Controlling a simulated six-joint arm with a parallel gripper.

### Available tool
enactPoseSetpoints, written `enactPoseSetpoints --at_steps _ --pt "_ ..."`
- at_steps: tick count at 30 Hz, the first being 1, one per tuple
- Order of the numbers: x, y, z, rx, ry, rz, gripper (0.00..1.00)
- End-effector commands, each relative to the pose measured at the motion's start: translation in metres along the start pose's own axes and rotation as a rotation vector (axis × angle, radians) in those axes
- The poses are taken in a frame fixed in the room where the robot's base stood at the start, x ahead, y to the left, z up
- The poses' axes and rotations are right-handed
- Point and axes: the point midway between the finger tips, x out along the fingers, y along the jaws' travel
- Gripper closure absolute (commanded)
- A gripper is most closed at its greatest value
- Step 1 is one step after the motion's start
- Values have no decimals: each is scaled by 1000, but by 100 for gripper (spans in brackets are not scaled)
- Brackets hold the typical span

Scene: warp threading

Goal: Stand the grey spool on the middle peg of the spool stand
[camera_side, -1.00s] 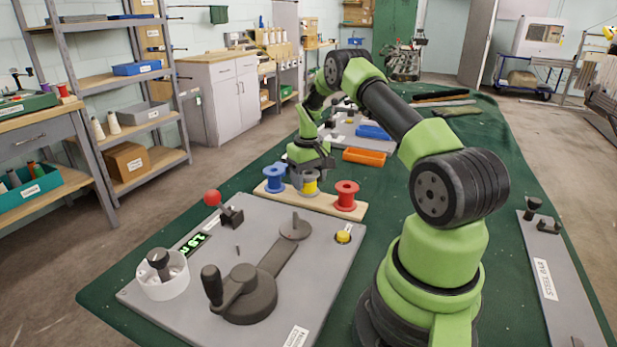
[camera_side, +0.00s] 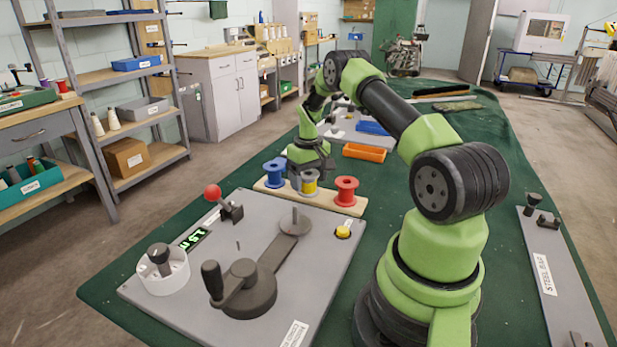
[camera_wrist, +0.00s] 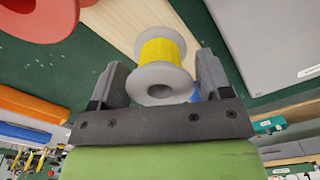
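The grey spool (camera_side: 310,185), wound with yellow thread, stands upright at the middle place of the wooden spool stand (camera_side: 334,205), between the blue spool (camera_side: 274,173) and the red spool (camera_side: 346,190). The middle peg itself is hidden by the spool. My gripper (camera_side: 310,169) is just above the grey spool. In the wrist view, my gripper (camera_wrist: 162,62) is open, with one finger on each side of the grey spool (camera_wrist: 160,50) and room between them. The wooden stand (camera_wrist: 118,25) and part of the red spool (camera_wrist: 38,18) also show there.
A grey panel with a crank (camera_side: 243,287), a red-knobbed lever (camera_side: 229,208) and a yellow button (camera_side: 343,232) lies in front of the stand. An orange tray (camera_side: 364,153) and a blue tray (camera_side: 373,128) are behind it.

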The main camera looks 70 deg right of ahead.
Motion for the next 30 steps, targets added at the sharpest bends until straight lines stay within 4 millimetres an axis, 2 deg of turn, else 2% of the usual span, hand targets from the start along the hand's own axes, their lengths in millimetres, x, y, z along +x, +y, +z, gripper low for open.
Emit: enactPoseSetpoints --at_steps 1,2,10,13,24,30 --pt "0 0 0 0 0 0 17" --pt "0 0 0 0 0 0 10" --pt "-1 0 0 0 0 0 10" --pt "-7 0 0 0 2 1 10" --pt "-76 0 -1 -1 4 1 10" --pt "-98 -1 0 -2 5 1 10"
